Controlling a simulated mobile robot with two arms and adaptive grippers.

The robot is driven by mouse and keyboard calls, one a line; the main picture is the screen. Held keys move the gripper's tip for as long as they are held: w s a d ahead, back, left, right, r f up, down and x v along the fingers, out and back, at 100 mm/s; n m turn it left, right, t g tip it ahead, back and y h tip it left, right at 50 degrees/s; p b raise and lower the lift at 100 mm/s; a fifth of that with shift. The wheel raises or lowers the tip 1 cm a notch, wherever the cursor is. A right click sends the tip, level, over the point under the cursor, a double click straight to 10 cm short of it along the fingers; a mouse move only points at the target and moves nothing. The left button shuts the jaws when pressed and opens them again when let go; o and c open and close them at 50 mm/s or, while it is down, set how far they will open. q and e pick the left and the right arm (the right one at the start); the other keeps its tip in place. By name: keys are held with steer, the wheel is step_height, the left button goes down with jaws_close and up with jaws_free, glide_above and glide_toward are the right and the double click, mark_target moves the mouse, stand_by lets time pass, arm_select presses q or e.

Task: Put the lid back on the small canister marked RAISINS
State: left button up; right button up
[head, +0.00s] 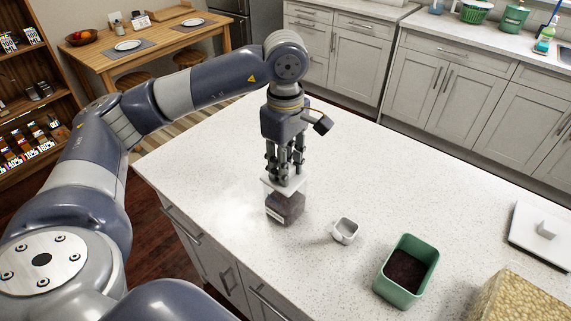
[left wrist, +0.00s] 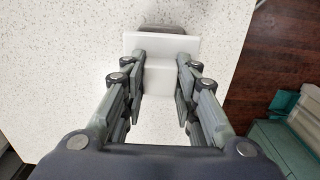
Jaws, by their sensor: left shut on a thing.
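My left gripper (head: 285,172) points down and is shut on the knob of a white square lid (head: 272,187). In the left wrist view, the lid (left wrist: 190,45) shows with its knob between the fingers (left wrist: 170,80). A small clear canister (head: 288,208) with dark contents stands upright on the counter just under the lid. Its small white label is too small to read. The lid looks shifted off the canister's top towards the left; I cannot tell whether they touch. A grey rim of the canister (left wrist: 165,29) shows beyond the lid. My right gripper is not in view.
A small white cup (head: 345,231) and a green tub (head: 407,271) with dark contents stand to the right on the pale counter (head: 400,175). A larger canister (head: 515,302) with tan contents and another white lid (head: 542,235) are at far right. The counter's left side is clear.

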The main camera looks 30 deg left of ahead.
arm_select(q)
steer(key=o, duration=1.1)
steer(key=shift+o, duration=0.2)
steer(key=o, duration=0.6)
steer(key=shift+c, duration=0.2)
steer(key=shift+r, duration=0.15)
steer(key=shift+r+p, duration=2.1)
steer(key=shift+r, duration=1.3)
